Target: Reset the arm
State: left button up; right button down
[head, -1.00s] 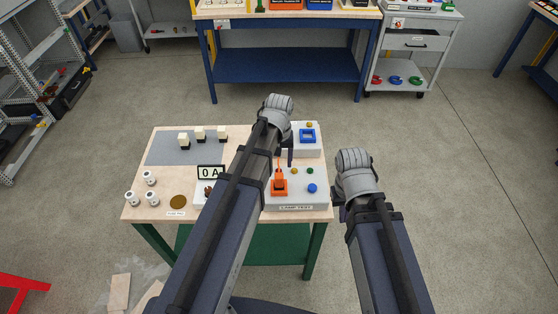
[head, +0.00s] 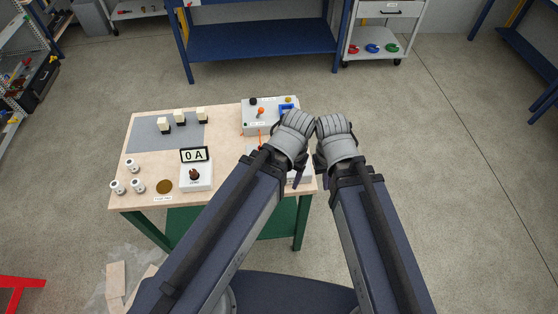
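My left arm reaches in over the table's right side. Its gripper (head: 298,180) hangs below the grey wrist, mostly hidden, with only a thin dark part showing. My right arm stands close beside it, and its gripper (head: 322,181) shows as a small dark piece under the wrist, by the table's right edge. The two wrists nearly touch in this view. I cannot tell whether either gripper is open or shut, and I see nothing held. The wooden-topped table (head: 232,133) lies below and beyond the arms.
On the table are a meter reading 0 A (head: 194,154), a grey mat (head: 150,138) with white-topped blocks, several white cylinders and a brown disc (head: 164,187). A control box (head: 262,125) is partly hidden by my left arm. A blue bench (head: 260,40) stands behind. Floor at right is clear.

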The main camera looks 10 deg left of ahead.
pick_arm(q)
jog(key=shift+f, duration=0.1)
notch_tip(320, 180, down, 10)
jog(key=b, duration=0.9)
jog(key=shift+r+b, duration=0.25)
jog(key=shift+b, duration=0.1)
dwell(1.0)
